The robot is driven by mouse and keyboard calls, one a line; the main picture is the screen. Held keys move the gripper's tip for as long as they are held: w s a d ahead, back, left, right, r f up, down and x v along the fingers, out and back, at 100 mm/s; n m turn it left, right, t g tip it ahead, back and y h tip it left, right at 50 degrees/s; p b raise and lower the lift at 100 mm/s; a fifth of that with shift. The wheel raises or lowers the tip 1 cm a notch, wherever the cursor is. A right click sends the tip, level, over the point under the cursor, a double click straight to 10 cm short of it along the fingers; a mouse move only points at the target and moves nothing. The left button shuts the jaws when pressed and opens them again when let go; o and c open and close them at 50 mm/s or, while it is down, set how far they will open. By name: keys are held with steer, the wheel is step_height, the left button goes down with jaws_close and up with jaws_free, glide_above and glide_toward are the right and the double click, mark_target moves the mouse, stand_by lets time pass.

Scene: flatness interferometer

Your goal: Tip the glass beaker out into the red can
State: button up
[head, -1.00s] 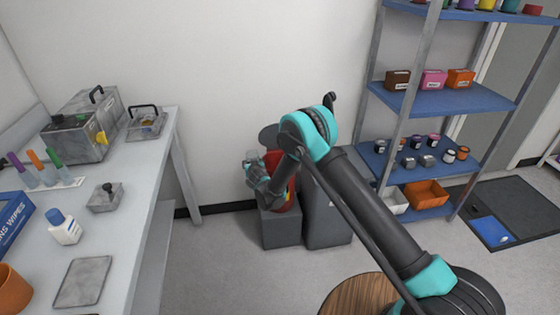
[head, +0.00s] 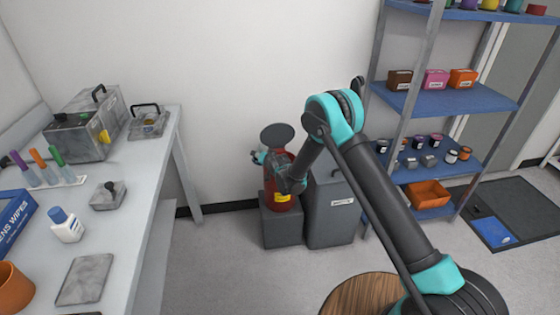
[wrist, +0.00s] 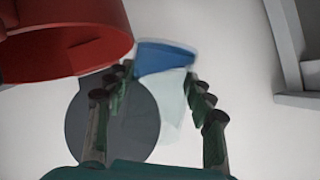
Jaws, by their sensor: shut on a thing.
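The red can (head: 270,186) with a yellow label stands on a grey block by the wall. Its round grey lid (head: 278,137) is raised behind it. In the wrist view, the red can (wrist: 65,25) fills the upper left, with its lid (wrist: 85,125) below it. My gripper (wrist: 160,105) is shut on the clear glass beaker (wrist: 173,100), which has blue contents (wrist: 165,60) towards the top of the picture. The beaker is beside the can's rim, to its right in the wrist view. In the head view, my gripper (head: 261,157) is small and partly hidden by my arm; the beaker's tilt is unclear.
A grey bin (head: 332,215) stands right of the can. The blue shelf rack (head: 440,100) is further right, with an orange tray (head: 428,194) low down. A workbench (head: 130,190) with instruments is at the left.

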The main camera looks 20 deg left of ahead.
steer(key=shift+w+d+r+m+g+y, duration=0.3)
steer(key=shift+w+d+r+m+g, duration=0.1)
steer(key=shift+m, duration=0.1)
steer(key=shift+w+d+f+m+y, duration=0.1)
steer(key=shift+f+m+y, duration=0.25)
steer(key=shift+m, duration=0.15)
steer(key=shift+r+m+g+y, duration=0.45)
steer(key=shift+r+m+g, duration=0.05)
steer(key=shift+m+g, duration=0.1)
steer(key=shift+f+m+g+y, duration=0.3)
steer(key=shift+f+m, duration=0.05)
steer(key=shift+m, duration=0.05)
steer(key=shift+r+m+y+p, duration=0.3)
steer(key=shift+r+m+y, duration=0.1)
steer(key=shift+m, duration=0.2)
steer(key=shift+w+d+f+m+g+y, duration=0.2)
steer(key=shift+w+d+m+g+y, duration=0.1)
steer(key=shift+w+d+m, duration=0.2)
steer(key=shift+w+d+f, duration=0.1)
steer(key=shift+w+d, duration=0.05)
steer(key=shift+w, duration=0.05)
steer(key=shift+w+d+r+m+y+p, duration=0.15)
steer(key=shift+r+m+y+p, duration=0.25)
steer(key=shift+m+p, duration=0.3)
